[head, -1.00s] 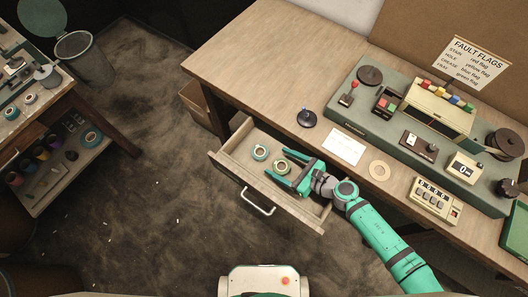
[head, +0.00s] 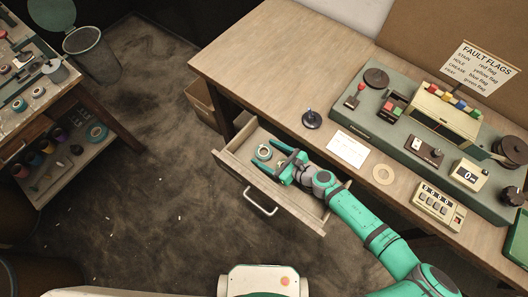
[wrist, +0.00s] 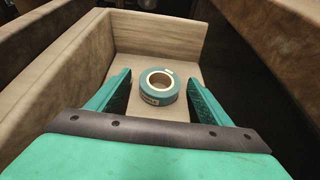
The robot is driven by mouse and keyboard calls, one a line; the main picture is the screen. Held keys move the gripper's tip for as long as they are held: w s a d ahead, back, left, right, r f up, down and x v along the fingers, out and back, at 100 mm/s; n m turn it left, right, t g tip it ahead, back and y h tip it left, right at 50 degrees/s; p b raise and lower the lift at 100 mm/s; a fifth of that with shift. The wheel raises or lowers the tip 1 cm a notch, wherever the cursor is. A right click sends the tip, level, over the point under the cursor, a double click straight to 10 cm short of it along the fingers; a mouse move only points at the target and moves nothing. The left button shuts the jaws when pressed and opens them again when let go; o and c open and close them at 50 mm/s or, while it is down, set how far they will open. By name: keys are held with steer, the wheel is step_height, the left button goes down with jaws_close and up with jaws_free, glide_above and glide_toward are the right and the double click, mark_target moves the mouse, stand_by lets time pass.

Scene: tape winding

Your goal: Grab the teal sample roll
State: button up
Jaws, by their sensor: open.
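The teal sample roll (head: 258,156) lies flat in the open drawer, toward its left end. In the wrist view the teal roll (wrist: 162,98) shows a pale core and a small white label. My gripper (head: 279,161) is open and low over the drawer, its fingers pointing left toward the roll. In the wrist view my gripper (wrist: 159,73) has one finger on each side of the roll, with gaps on both sides.
The drawer walls (wrist: 158,38) stand close ahead and to the left. A side bench (head: 75,85) stands at the left.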

steer(key=shift+c, duration=0.2)
steer(key=c, duration=1.1)
